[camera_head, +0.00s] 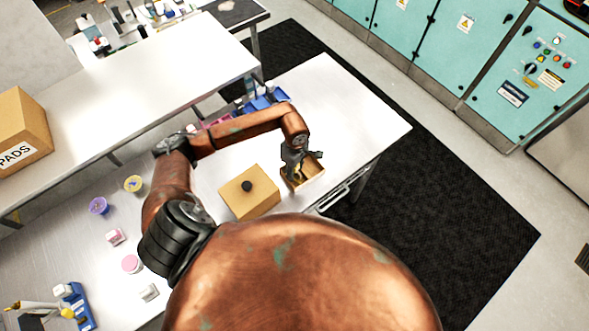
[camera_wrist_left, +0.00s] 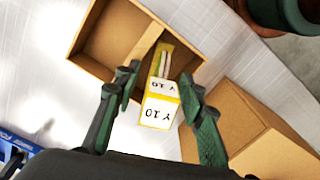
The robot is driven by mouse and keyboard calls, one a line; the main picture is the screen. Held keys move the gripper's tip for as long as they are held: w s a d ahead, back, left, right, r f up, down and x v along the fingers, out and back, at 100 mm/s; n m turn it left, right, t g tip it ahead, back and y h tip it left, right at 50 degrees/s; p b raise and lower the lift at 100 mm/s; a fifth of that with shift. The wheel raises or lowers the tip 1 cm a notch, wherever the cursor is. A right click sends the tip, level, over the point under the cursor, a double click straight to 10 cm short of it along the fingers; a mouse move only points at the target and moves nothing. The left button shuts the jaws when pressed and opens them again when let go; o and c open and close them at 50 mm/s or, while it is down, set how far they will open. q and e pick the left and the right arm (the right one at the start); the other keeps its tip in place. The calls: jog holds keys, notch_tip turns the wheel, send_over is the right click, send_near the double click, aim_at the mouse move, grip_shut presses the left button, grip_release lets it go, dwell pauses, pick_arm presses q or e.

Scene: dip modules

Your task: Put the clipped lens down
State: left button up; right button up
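A small white block with yellow edges, marked "Y 10" (camera_wrist_left: 160,105), shows between the fingers of my left gripper (camera_wrist_left: 160,85) in the left wrist view. It seems to be the clipped lens. Gaps show between it and the fingers, clearest on the left, so the gripper looks open around it. Its far end overlaps an open cardboard box (camera_wrist_left: 97,47) with a divider; I cannot tell whether it rests there. In the head view my left gripper (camera_head: 297,168) points down over this box (camera_head: 313,172), with a bit of yellow below. My right gripper is not in view.
A closed cardboard box (camera_head: 240,203) with a black knob stands beside the open one. Blue bins (camera_head: 262,103) are behind my arm. Cups with yellow (camera_head: 133,183) and purple (camera_head: 98,205) tops stand at left. The table's right end (camera_head: 350,115) is clear.

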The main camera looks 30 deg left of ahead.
pick_arm(q)
jog(key=shift+w+r, duration=0.1)
jog(key=shift+r, duration=0.3)
notch_tip(320, 180, up, 10)
jog(key=b, duration=0.3)
jog(key=shift+r, duration=0.8)
